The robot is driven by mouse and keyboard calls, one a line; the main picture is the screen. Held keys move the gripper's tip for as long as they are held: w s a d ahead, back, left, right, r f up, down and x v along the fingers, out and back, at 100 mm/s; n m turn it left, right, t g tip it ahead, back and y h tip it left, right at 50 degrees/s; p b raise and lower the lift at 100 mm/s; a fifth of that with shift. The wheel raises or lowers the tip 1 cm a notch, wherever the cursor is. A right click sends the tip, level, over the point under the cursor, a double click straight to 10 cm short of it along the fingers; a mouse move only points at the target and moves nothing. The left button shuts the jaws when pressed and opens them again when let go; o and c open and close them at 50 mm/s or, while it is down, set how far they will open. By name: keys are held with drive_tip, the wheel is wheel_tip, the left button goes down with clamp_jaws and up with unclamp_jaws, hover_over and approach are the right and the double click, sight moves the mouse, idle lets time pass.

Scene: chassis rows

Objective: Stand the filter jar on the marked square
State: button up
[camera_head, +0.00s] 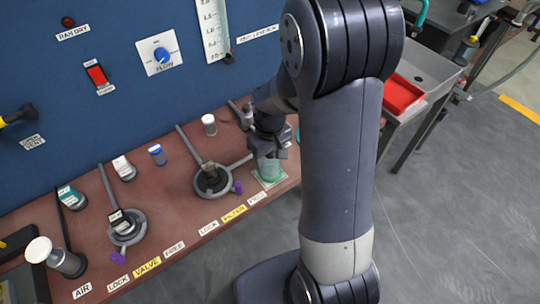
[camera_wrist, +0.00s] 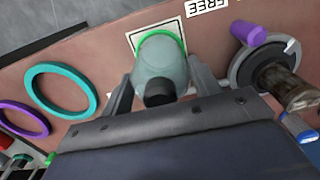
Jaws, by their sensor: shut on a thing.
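The filter jar (camera_head: 268,168) is a pale, see-through cup with a green rim at its lower end. In the wrist view the jar (camera_wrist: 160,68) sits between my fingers, with a dark knob facing the camera. My gripper (camera_head: 268,150) is shut on the jar, and it also shows in the wrist view (camera_wrist: 158,88). The marked square (camera_head: 283,178) is a pale patch with a dark outline, directly under the jar. In the wrist view its outline (camera_wrist: 133,40) shows around the green rim. I cannot tell whether the jar touches it.
A round filter holder (camera_head: 211,182) with a purple handle is left of the square, by the FREE label (camera_wrist: 206,6). A teal ring (camera_wrist: 60,91) and a purple ring (camera_wrist: 22,119) lie on the other side. A white-capped bottle (camera_head: 209,124) stands behind.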

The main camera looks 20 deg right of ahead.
drive_tip(key=shift+f, duration=0.2)
drive_tip(key=o, duration=1)
drive_tip(key=shift+r, duration=0.1)
wheel_tip(320, 180, up, 12)
drive_tip(key=shift+r, duration=0.1)
